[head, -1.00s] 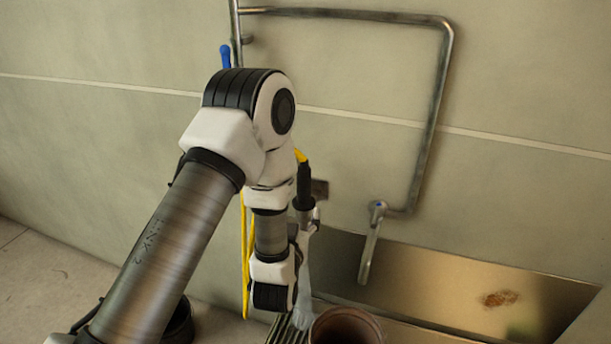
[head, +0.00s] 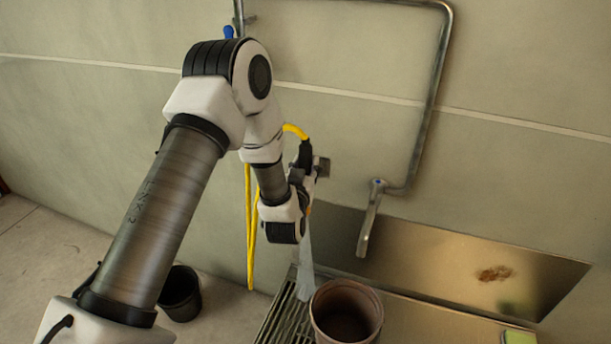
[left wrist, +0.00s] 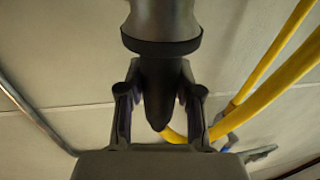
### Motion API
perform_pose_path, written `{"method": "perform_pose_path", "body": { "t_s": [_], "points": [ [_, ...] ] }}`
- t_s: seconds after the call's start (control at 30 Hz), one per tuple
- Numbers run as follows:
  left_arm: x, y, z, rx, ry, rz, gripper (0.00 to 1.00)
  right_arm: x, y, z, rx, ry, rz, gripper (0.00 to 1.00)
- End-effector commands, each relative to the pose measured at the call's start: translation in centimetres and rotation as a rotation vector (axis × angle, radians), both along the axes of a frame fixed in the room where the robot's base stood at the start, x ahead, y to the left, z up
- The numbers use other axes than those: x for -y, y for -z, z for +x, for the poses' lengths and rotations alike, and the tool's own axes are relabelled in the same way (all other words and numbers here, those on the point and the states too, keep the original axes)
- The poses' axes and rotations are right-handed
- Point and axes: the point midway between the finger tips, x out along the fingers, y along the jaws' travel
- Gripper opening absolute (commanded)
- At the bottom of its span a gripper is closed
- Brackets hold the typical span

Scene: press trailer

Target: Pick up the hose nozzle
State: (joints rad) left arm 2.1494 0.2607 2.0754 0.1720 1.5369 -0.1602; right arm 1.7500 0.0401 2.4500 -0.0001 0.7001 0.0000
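The hose nozzle (head: 305,153) is dark, with a yellow hose (head: 250,225) curving from its top. In the left wrist view the nozzle (left wrist: 160,85) runs down from a flared collar between the two fingers of my left gripper (left wrist: 160,72). The fingers lean inward and their pads look pressed on both sides of the dark body. Part of the nozzle is hidden by the gripper in the head view. My right gripper is in neither view.
A pipe frame (head: 430,110) and a tap (head: 370,218) are to the right. A brown pot (head: 346,311) stands below, by a slotted grate (head: 282,318). A pale translucent streak (head: 305,262) hangs below the gripper. A dark bucket (head: 181,293) is on the floor.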

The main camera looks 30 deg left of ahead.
Motion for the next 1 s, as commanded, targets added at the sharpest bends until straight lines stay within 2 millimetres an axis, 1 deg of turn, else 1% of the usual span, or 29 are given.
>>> {"method": "perform_pose_path", "body": {
  "t_s": [0.33,0.47,0.57,0.67,1.0],
  "points": [
    [0.0,-0.2,0.0,0.003,0.0,0.0,0.0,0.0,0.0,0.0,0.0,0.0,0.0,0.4],
    [0.0,-0.8,0.0,0.004,-0.001,0.001,0.0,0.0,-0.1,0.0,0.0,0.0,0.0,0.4],
    [0.0,-2.0,0.0,0.006,-0.001,-0.001,0.0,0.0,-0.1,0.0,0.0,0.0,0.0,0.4],
    [0.0,-4.0,0.0,0.008,-0.001,0.0,0.0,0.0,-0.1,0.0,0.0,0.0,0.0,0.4],
    [0.0,-11.8,0.0,0.008,-0.001,0.0,0.0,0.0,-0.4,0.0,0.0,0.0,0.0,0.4]
  ]
}}
